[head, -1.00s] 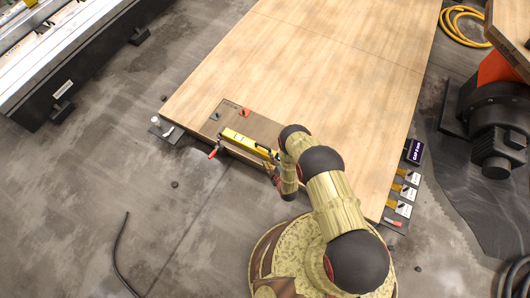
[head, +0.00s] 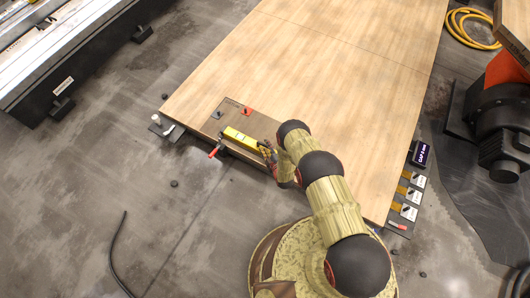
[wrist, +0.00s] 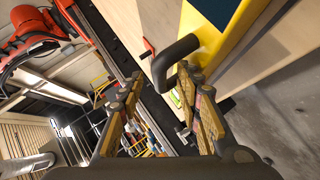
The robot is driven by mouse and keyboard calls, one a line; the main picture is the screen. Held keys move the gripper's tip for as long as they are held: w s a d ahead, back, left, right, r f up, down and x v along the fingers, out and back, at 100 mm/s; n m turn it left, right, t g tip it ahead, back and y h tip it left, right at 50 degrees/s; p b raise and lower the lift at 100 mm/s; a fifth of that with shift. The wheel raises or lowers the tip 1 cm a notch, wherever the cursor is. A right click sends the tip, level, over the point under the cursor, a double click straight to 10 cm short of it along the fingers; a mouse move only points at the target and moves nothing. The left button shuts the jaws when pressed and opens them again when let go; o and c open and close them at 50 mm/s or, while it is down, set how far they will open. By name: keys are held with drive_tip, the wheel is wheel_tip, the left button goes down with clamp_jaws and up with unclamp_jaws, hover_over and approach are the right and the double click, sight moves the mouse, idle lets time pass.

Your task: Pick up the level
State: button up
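The level is a long yellow bar (head: 240,138) lying on a brown board at the near left corner of the wooden table in the head view. My gripper (head: 268,152) is low at the bar's right end and hides part of that end. In the wrist view my gripper (wrist: 160,85) has its two fingers spread apart. A large yellow surface (wrist: 212,42), probably the level, is close at the upper right there, with a dark curved piece in front of the fingertips. I cannot tell whether a finger touches it.
The brown board (head: 262,125) also carries a small red item (head: 247,111). A red-handled tool (head: 215,152) sits at the table edge beside the level. Labelled boxes (head: 409,195) stand at the table's right edge. The wooden table (head: 340,80) is clear beyond the board.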

drive_tip(key=shift+c, duration=0.2)
drive_tip(key=c, duration=0.7)
drive_tip(key=shift+s, duration=0.1)
clamp_jaws()
drive_tip(key=shift+r, duration=0.15)
